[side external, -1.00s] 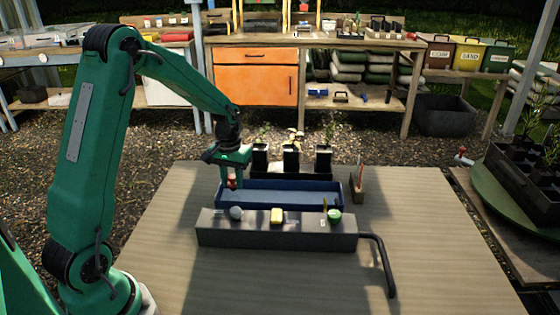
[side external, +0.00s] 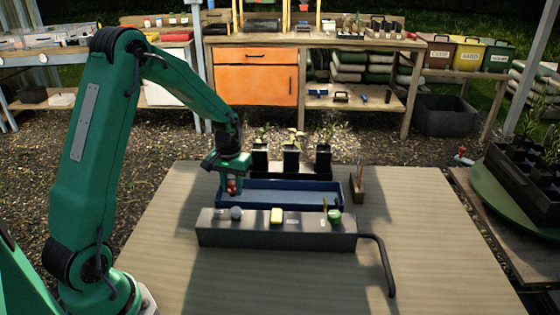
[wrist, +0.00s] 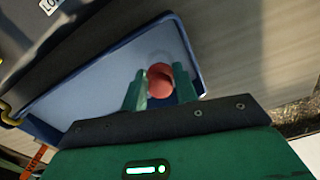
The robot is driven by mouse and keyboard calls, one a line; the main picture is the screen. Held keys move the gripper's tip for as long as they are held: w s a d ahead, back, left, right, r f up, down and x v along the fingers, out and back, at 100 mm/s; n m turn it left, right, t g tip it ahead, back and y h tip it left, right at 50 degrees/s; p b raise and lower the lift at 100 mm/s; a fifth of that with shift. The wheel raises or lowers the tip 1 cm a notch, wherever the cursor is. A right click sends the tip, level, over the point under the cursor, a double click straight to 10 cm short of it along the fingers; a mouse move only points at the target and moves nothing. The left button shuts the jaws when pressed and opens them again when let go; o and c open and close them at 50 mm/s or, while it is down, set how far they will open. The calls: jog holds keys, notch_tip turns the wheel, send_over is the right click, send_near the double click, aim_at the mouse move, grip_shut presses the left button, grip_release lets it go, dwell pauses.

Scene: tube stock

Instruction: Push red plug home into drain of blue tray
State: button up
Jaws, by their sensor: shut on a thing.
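The blue tray (side external: 290,194) lies on the table behind a dark grey box. It also shows in the wrist view (wrist: 90,75), where its floor is pale blue. The red plug (wrist: 160,78) is between the two fingers of my gripper (wrist: 160,90), which is shut on it. In the side view the plug (side external: 231,187) shows as a small red spot under my gripper (side external: 230,184), at the left end of the tray. The drain is not visible. I cannot tell whether the plug touches the tray floor.
The dark grey box (side external: 276,236) stands along the tray's near side with a white, a yellow and a green knob-like item on top and a bent black pipe (side external: 380,262) at its right. Three potted seedlings (side external: 291,158) stand behind the tray. The table's right part is clear.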

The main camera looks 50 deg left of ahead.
jog(key=shift+f, duration=1.3)
jog(key=shift+f, duration=0.25)
jog(key=o, duration=1)
jog(key=shift+o, duration=0.7)
jog(key=shift+s, duration=0.1)
notch_tip(320, 180, up, 8)
jog(key=shift+d+r, duration=0.1)
jog(key=shift+r, duration=0.05)
jog(key=shift+w+r, duration=0.1)
jog(key=shift+w, duration=0.1)
jog(key=shift+d, duration=0.1)
